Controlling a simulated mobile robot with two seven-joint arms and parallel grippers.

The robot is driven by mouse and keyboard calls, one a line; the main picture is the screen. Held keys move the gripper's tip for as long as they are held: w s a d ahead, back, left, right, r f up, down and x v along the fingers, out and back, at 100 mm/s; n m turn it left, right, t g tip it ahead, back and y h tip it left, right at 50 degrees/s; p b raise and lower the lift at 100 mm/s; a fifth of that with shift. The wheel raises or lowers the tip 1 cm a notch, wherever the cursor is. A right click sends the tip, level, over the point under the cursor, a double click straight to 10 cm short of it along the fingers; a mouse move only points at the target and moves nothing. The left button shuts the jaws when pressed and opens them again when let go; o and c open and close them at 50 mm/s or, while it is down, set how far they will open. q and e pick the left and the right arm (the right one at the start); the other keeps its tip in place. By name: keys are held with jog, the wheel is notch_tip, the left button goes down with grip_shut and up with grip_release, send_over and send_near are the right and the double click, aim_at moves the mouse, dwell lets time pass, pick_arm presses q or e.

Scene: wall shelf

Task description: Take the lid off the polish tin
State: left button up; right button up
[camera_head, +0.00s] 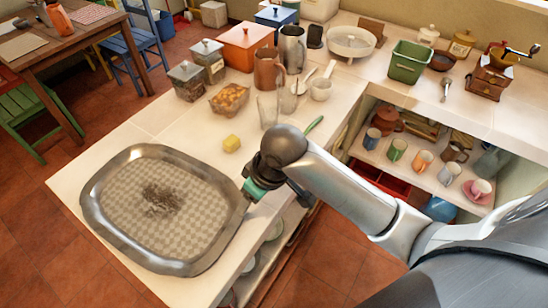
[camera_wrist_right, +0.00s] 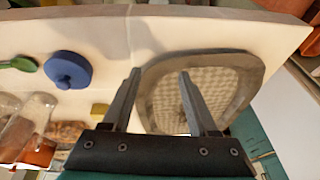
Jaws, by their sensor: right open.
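A round blue item with a raised knob on top (camera_wrist_right: 68,72), which looks like the polish tin with its lid on, lies on the pale counter in the right wrist view. In the head view I cannot see it; my right arm covers that part of the counter. My right gripper (camera_wrist_right: 160,72) is open and empty, its two fingers apart over the counter and the near edge of the tray. The blue item is to the left of the fingers in the wrist view, apart from them. My left gripper is in neither view.
A large metal tray (camera_head: 97,226) fills the counter's near left end. A yellow block (camera_head: 231,143), a green spoon (camera_head: 315,123) and a drinking glass (camera_head: 267,110) stand near my right arm. Canisters and a copper jug (camera_head: 268,70) are farther back. Mugs sit on the shelf below.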

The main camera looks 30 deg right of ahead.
jog(key=w+d+r+m+g+h, duration=0.1)
jog(key=w+d+r+m+h, duration=0.1)
jog(key=w+d+r, duration=0.9)
notch_tip(320, 180, down, 13)
jog(key=shift+w+f+b, duration=0.15)
jog(key=shift+b, duration=0.6)
jog(key=shift+c, duration=0.3)
grip_shut()
